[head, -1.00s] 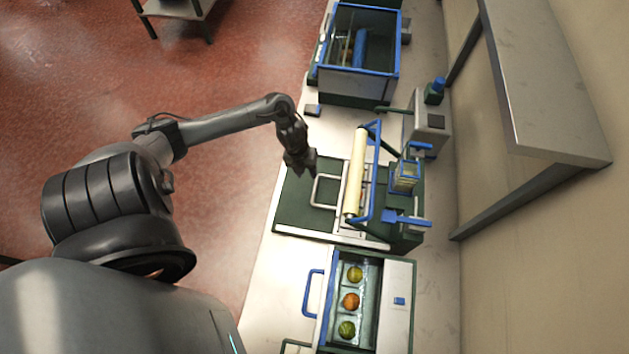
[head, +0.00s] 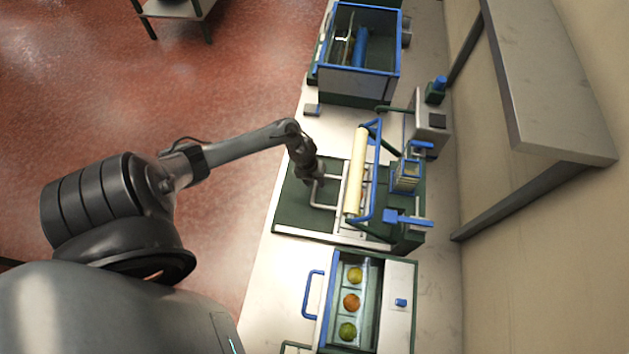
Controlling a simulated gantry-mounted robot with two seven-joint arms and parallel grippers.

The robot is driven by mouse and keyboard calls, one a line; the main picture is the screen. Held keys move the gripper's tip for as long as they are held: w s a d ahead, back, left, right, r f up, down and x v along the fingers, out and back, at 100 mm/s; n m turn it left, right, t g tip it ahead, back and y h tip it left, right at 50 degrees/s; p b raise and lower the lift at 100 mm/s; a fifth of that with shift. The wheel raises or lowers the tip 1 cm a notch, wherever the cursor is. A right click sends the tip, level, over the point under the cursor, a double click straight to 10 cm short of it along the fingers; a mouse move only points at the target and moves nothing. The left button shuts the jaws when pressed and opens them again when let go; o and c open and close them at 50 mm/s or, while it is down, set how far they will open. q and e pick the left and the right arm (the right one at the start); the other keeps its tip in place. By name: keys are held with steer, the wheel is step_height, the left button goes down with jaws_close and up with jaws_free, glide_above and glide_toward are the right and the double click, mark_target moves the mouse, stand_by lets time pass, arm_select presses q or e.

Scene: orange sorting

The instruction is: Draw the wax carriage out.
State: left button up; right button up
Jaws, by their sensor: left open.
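The wax carriage is a frame with a cream roller (head: 356,172) and blue end arms, set across the green bed (head: 292,203) of the middle station. A pale U-shaped handle (head: 324,207) sticks out from it to the left, over the bed. My left gripper (head: 317,179) is at the upper part of this handle, pointing down. Its jaws are open. The fingertips are dark and small, so I cannot tell whether the handle bar lies between them. My right gripper is not in view.
A blue-rimmed tank (head: 359,71) stands beyond the station. Nearer, a tray (head: 330,300) with a blue handle holds two green-yellow fruits and an orange one. A grey shelf (head: 545,85) juts from the right wall. The bed left of the handle is clear.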

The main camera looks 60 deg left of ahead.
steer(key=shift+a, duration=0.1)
arm_select(q)
jaws_close()
stand_by(0.5)
